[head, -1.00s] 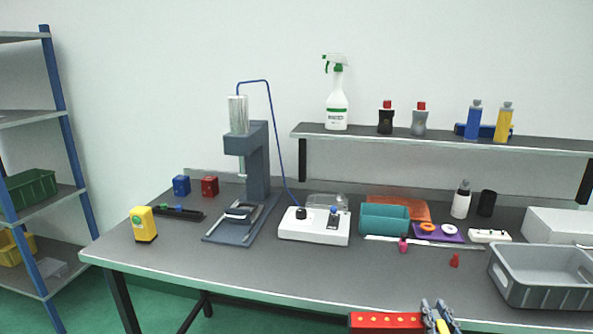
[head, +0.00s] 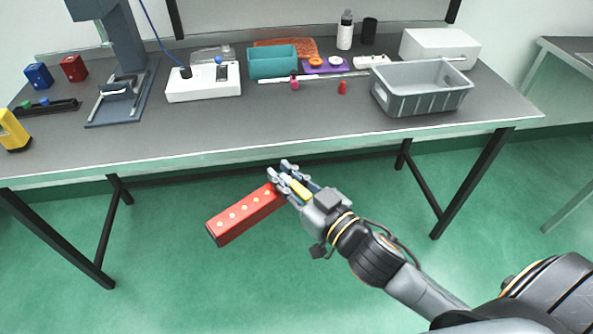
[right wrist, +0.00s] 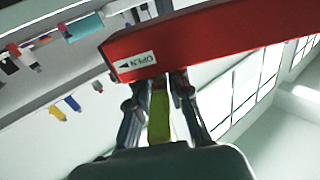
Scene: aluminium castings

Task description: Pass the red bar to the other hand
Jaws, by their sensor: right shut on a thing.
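The red bar (head: 245,213) is long and boxy, with a row of pale dots along its top. It is held in the air in front of the workbench, its free end pointing to the lower left in the head view. My right gripper (head: 280,180) is shut on its right end. In the right wrist view the red bar (right wrist: 200,45) crosses the top, with a white label reading "OPEN" and an arrow, and the fingertips of the right gripper (right wrist: 160,82) meet its edge. My left gripper is in neither view now.
The workbench (head: 300,125) lies behind the bar, its front edge clear. On it stand a grey crate (head: 420,100), a teal bin (head: 272,64), a white device (head: 203,85) and a press (head: 122,90). Open green floor (head: 330,270) lies below the bar.

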